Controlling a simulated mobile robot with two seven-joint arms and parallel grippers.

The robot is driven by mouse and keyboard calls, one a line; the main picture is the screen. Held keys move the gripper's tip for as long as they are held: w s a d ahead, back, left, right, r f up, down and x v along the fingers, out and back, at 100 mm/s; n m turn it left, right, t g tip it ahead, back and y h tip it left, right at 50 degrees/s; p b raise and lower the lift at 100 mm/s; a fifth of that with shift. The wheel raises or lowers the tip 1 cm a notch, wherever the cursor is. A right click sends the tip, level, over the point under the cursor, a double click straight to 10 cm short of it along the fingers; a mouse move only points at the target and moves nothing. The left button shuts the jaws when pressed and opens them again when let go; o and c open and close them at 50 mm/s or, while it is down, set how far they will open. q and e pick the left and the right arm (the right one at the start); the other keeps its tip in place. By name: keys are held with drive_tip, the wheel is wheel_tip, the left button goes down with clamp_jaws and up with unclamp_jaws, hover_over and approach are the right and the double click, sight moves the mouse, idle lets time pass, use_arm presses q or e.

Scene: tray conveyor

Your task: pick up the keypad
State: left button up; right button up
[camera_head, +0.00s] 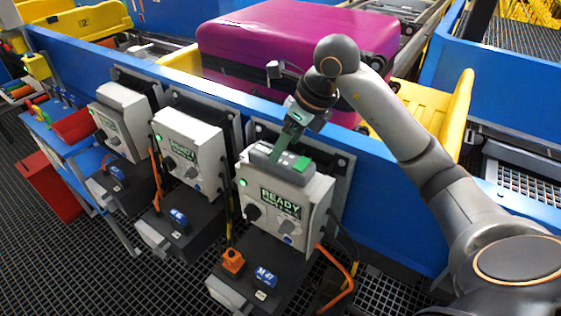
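The keypad (262,155) looks like a flat grey device with a green patch. It lies on top of the nearest white control box (262,185), whose display reads READY. My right gripper (280,152) reaches down from the arm on the right, with its fingers at the middle of the keypad and hiding part of it. Only one finger shows clearly, so I cannot tell whether the gripper is open or closed around the keypad. The keypad appears to rest on the box top. My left gripper is not in view.
Two similar control boxes (188,150) (122,118) stand to the left along the blue conveyor wall (390,200). A purple suitcase (290,35) in a yellow tray (435,105) sits behind the gripper. Orange cables (340,270) hang beside the nearest box. A red bin (50,188) stands far left.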

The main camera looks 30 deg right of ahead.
sight(281, 163)
drive_tip(key=x, duration=0.5)
drive_tip(key=shift+d+f+p, duration=0.15)
drive_tip(key=shift+f+p, duration=0.05)
drive_tip(key=shift+p, duration=0.15)
drive_tip(key=shift+r, duration=0.1)
clamp_jaws()
